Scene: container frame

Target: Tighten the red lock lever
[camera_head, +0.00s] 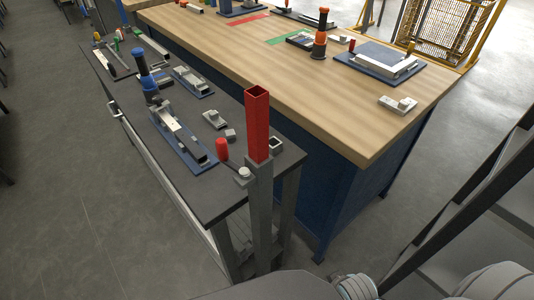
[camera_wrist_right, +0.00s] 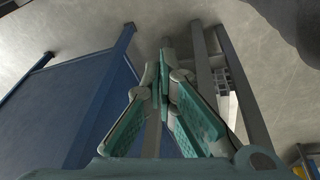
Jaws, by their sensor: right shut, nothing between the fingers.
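The red lock lever (camera_head: 221,149) shows in the head view as a red knob on a thin dark arm. The arm runs down to a pale round pivot (camera_head: 243,173) on a grey upright post (camera_head: 262,215). A red square tube (camera_head: 257,125) stands upright at the top of that post. My right gripper (camera_wrist_right: 164,72) is in the right wrist view, its fingertips together with nothing between them. The lever cannot be made out in that view. Part of my arm shows at the bottom of the head view, but no fingers. My left gripper is not in view.
A dark-topped bench (camera_head: 190,198) beside the post holds a blue-based clamp fixture (camera_head: 185,140) and small grey blocks (camera_head: 214,119). A wood-topped blue workbench (camera_head: 330,110) stands behind. In the wrist view, a blue panel (camera_wrist_right: 60,100) is left and grey posts (camera_wrist_right: 205,65) are close ahead.

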